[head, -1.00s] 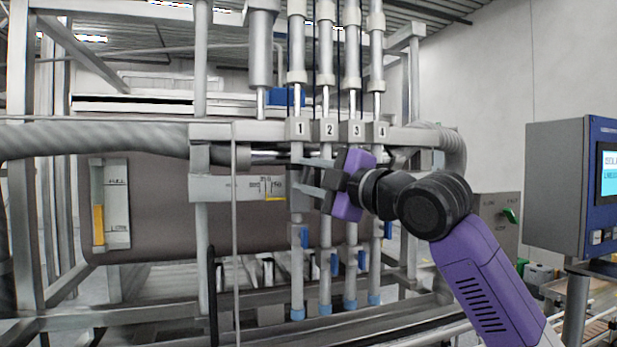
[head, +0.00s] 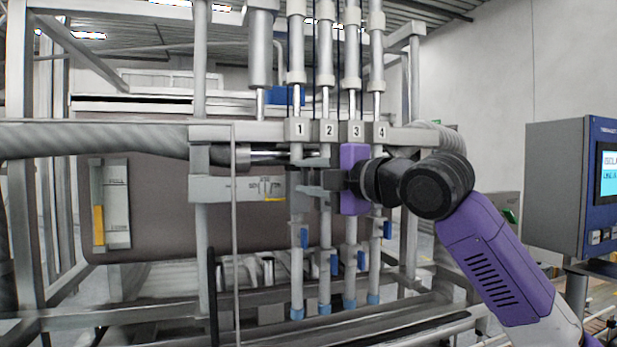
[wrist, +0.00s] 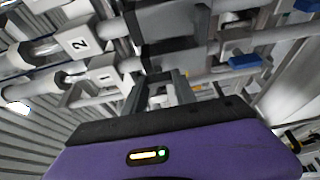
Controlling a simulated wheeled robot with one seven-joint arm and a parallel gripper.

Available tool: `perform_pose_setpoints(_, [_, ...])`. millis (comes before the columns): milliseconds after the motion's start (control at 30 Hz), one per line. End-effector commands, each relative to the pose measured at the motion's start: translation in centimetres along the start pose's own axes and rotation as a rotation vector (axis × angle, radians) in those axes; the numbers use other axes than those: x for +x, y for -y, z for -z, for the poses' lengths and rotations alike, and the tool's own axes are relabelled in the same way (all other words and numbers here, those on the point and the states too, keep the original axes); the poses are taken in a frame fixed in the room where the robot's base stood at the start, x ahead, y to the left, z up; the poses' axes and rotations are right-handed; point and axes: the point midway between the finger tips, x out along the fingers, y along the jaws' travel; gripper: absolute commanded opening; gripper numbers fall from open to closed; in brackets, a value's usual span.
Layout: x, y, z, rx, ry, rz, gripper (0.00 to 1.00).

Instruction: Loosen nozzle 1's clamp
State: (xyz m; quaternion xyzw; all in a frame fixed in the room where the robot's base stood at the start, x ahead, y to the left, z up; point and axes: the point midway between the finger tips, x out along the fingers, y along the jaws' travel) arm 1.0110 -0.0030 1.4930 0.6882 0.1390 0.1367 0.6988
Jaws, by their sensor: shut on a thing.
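Nozzle 1 (head: 297,245) is the leftmost of the numbered upright tubes, under the block marked 1 (head: 299,130). In the wrist view its number block (wrist: 103,78) shows left of my fingers. My gripper (head: 308,178) reaches in from the right, with its purple palm upright in front of nozzle 3 and its fingers at nozzle 1, below the number block. In the wrist view my gripper (wrist: 160,88) is shut on a small grey part beside the tube, taken to be nozzle 1's clamp. The clamp is mostly hidden by the fingers, so its exact position is unclear.
Nozzle 2 (head: 324,285), nozzle 3 (head: 350,285) and nozzle 4 (head: 375,275) stand close by on the right, with blue levers. A grey frame post (head: 202,260) stands left. A control panel (head: 557,190) stands at the far right.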

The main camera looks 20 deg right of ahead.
Motion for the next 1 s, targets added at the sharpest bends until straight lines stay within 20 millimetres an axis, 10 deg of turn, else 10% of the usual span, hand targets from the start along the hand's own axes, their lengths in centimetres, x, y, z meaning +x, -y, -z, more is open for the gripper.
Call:
perform_pose_setpoints(67, [0.0, 0.1, 0.0, -0.001, 0.000, 0.002, 0.00])
perform_pose_setpoints(100, [0.0, 0.1, 0.0, -0.001, 0.000, 0.002, 0.35])
perform_pose_setpoints(200, [0.0, 0.1, 0.0, -0.001, 0.000, 0.002, 0.54])
perform_pose_setpoints(567, [-0.2, 0.1, 0.0, 0.000, 0.000, 0.000, 0.55])
perform_pose_setpoints(1000, [-6.4, 0.2, 0.0, -0.001, 0.000, -0.002, 0.55])
